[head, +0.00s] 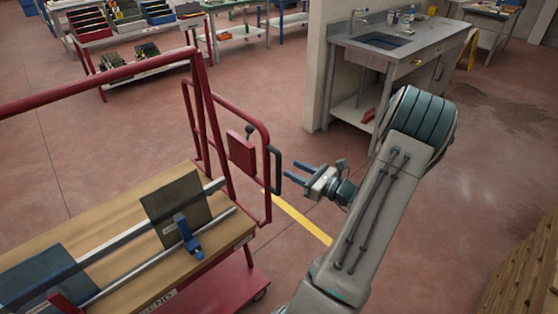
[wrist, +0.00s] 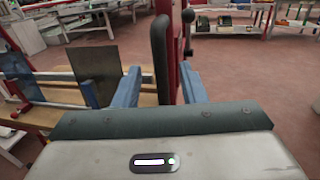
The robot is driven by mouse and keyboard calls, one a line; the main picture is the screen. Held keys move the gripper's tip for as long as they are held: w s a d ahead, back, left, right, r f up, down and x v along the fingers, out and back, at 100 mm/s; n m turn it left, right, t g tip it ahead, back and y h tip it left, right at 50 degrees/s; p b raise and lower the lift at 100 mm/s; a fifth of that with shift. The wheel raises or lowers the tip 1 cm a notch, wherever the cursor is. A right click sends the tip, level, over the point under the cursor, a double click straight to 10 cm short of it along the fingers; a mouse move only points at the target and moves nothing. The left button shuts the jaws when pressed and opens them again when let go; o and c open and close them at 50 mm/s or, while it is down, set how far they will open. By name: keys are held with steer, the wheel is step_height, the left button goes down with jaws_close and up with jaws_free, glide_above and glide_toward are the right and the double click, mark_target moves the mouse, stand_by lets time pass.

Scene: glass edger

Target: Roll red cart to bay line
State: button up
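The red cart (head: 215,290) stands at the left, with a wooden deck and a red tube frame. A black upright grip (head: 276,170) is fixed to its near end frame; it also shows in the wrist view (wrist: 160,50). My gripper (head: 288,174) is open, its blue fingers pointing at this grip. In the wrist view the grip appears between the two fingertips (wrist: 160,84); the fingers are apart, not closed on it. I cannot tell whether the fingertips reach past it. A yellow floor line (head: 302,219) runs beside the cart, partly hidden by the cart and my arm.
A dark panel (head: 176,208) and metal rails with a blue clamp (head: 188,236) sit on the deck. A sink bench (head: 400,50) and wall end stand behind my arm. Slatted wood (head: 525,275) is at lower right. Red floor is clear beyond the cart.

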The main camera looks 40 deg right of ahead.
steer(key=x, duration=0.6)
steer(key=shift+w+p, duration=0.35)
steer(key=shift+p, duration=0.1)
jaws_close()
